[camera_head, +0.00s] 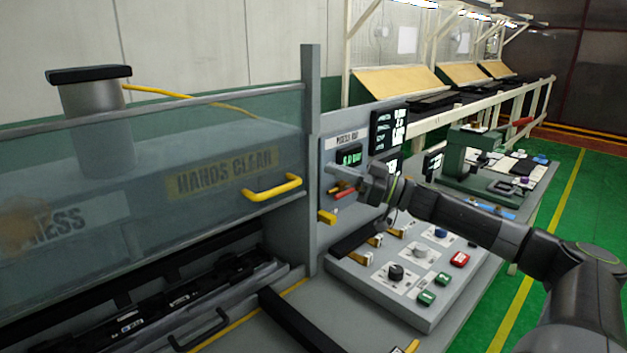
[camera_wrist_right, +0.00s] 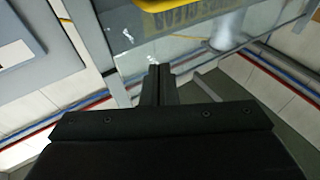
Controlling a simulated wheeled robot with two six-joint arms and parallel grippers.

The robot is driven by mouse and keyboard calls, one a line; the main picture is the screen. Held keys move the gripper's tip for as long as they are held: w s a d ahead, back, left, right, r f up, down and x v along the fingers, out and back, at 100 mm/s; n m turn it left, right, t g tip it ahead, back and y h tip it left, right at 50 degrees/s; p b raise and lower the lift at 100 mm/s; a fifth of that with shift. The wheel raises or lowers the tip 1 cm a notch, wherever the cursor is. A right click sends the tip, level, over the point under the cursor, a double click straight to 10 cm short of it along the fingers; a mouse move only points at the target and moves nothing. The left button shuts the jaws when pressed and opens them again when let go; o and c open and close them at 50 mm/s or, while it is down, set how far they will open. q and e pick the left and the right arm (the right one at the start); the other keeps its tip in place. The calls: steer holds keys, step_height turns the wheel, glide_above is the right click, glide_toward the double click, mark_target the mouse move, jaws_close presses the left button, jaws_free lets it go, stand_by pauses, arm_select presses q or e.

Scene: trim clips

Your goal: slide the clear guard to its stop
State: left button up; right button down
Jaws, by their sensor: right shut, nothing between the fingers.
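The clear guard (camera_head: 130,160) is a tinted see-through panel across the press at the left of the head view, with a yellow "HANDS CLEAR" label. Its yellow handle (camera_head: 272,190) is near its lower right corner. An open gap shows below the panel, above the press bed. My right gripper (camera_head: 331,178) is shut and empty, right of the grey post and apart from the handle, in front of the control panel. In the right wrist view the shut fingers (camera_wrist_right: 158,72) point toward the guard (camera_wrist_right: 185,50), with the handle (camera_wrist_right: 160,4) at the top edge. My left gripper is out of view.
The grey post (camera_head: 311,160) stands between guard and control panel. A sloped button box (camera_head: 420,265) lies below my right arm. A black handle (camera_head: 203,332) is on the front ledge. A green vise-like machine (camera_head: 470,160) stands on the bench behind.

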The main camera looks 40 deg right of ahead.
steer(key=w+a+f+p, duration=0.2)
steer(key=w+a, duration=0.1)
steer(key=w, duration=0.1)
steer(key=shift+w+f+p, duration=0.3)
steer(key=shift+w+p, duration=0.05)
steer(key=shift+w, duration=0.05)
stand_by(0.5)
step_height(320, 180, down, 21)
steer(key=b, duration=0.9)
steer(key=shift+s, duration=0.15)
step_height(320, 180, up, 10)
steer(key=b, duration=0.1)
steer(key=shift+r, duration=0.25)
